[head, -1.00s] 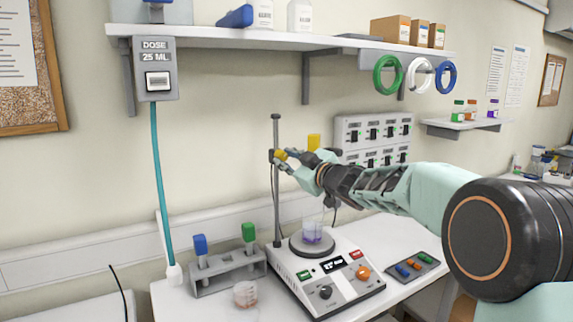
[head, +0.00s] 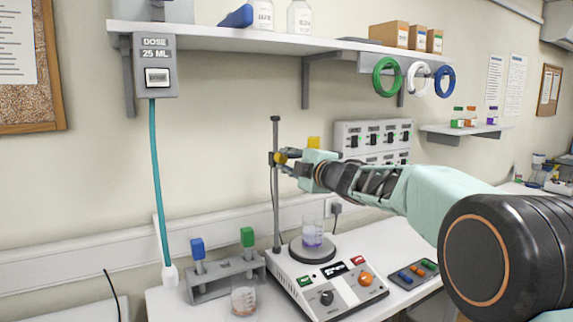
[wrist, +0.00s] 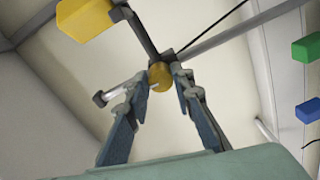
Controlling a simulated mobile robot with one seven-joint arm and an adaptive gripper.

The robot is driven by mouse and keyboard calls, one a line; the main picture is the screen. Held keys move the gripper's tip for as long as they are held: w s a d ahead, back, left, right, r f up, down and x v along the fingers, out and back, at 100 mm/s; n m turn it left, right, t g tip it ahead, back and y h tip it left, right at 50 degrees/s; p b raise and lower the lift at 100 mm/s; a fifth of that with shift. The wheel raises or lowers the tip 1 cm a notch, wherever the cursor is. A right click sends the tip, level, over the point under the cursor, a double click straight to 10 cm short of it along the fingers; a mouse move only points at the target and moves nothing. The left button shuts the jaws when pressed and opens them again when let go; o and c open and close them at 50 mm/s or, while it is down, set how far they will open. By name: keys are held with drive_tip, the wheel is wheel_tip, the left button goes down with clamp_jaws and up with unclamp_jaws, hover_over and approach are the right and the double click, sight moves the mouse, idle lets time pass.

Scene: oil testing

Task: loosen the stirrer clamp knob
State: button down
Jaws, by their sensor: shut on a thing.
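The yellow clamp knob (head: 280,157) is a small round knob on a dark clamp at the upright grey stand rod (head: 276,205). In the wrist view the yellow knob (wrist: 160,74) sits between my two fingertips. My gripper (head: 285,161) reaches in from the right and is shut on the knob; it also shows in the wrist view (wrist: 160,82). The fingers touch the knob's sides and partly cover it in the head view. A yellow block (wrist: 84,18) joins the clamp, and its top (head: 313,142) shows above my gripper.
Below stands a hotplate (head: 325,285) with a beaker of purple liquid (head: 312,236) on its plate. A tube rack (head: 222,279) and a small beaker (head: 244,300) are to its left. A tray with colored pieces (head: 414,274) lies right. A shelf (head: 250,39) runs above.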

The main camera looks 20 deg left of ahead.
idle(0.4)
drive_tip(key=c, duration=1.7)
unclamp_jaws()
drive_tip(key=shift+o, duration=0.2)
drive_tip(key=v, duration=1.2)
